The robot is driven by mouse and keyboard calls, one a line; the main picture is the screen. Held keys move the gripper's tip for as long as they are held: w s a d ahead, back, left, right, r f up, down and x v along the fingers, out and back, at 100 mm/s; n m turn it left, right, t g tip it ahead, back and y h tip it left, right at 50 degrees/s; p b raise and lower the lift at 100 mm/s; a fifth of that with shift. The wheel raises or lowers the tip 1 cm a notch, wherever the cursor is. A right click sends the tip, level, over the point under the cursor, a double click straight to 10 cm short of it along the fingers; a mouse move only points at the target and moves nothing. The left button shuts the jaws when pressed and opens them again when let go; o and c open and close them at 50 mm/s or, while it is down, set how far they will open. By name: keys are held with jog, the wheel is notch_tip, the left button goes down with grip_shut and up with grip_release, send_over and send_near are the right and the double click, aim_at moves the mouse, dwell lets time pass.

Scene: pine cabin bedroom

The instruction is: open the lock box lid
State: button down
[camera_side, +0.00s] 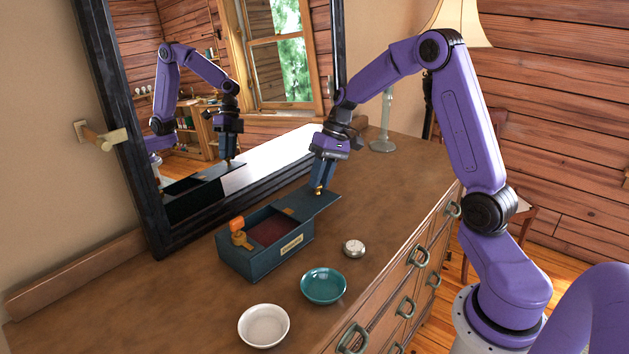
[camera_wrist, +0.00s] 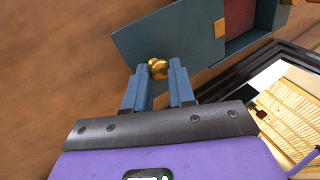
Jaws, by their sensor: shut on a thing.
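The dark blue-green lock box (camera_side: 287,253) sits on the dresser top, and its dark red inside (camera_side: 267,230) shows. Its flat lid (camera_side: 318,203) reaches out past the box's right end, uncovering most of the inside. My gripper (camera_side: 319,187) is over the lid, shut on its brass knob, which shows between the fingertips in the wrist view (camera_wrist: 158,68). The lid (camera_wrist: 190,38) and part of the red inside (camera_wrist: 238,16) also show there. A brass lock with an orange-topped key (camera_side: 237,224) is at the box's left end.
A teal bowl (camera_side: 324,286), a white bowl (camera_side: 263,326) and a small round metal tin (camera_side: 353,248) stand in front of the box. A dark-framed mirror (camera_side: 160,225) rises behind it. A glass lamp base (camera_side: 383,145) stands at the far end.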

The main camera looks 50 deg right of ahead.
jog(key=c, duration=1)
grip_release()
jog(key=shift+o, duration=0.2)
jog(key=v, duration=1.7)
jog(key=shift+r, duration=0.25)
jog(key=s+a+f+n+g+h, duration=0.1)
jog(key=s+a+f+n, duration=0.2)
jog(key=s+a, duration=0.5)
jog(key=s+a+f+n+g+h, duration=0.1)
jog(key=s+a+f+n+h, duration=0.2)
jog(key=a, duration=0.9)
jog(key=s+a+f+n, duration=0.1)
jog(key=s+f+n, duration=0.1)
jog(key=s, duration=0.4)
jog(key=s+f+n+t, duration=0.1)
jog(key=s+f+n, duration=0.2)
jog(key=s, duration=0.3)
jog(key=s+a+f+n, duration=0.1)
jog(key=s+f+n, duration=0.1)
jog(key=s, duration=0.4)
jog(key=shift+s+a+f+n, duration=0.15)
jog(key=shift+s+a+n, duration=0.25)
jog(key=shift+n, duration=0.5)
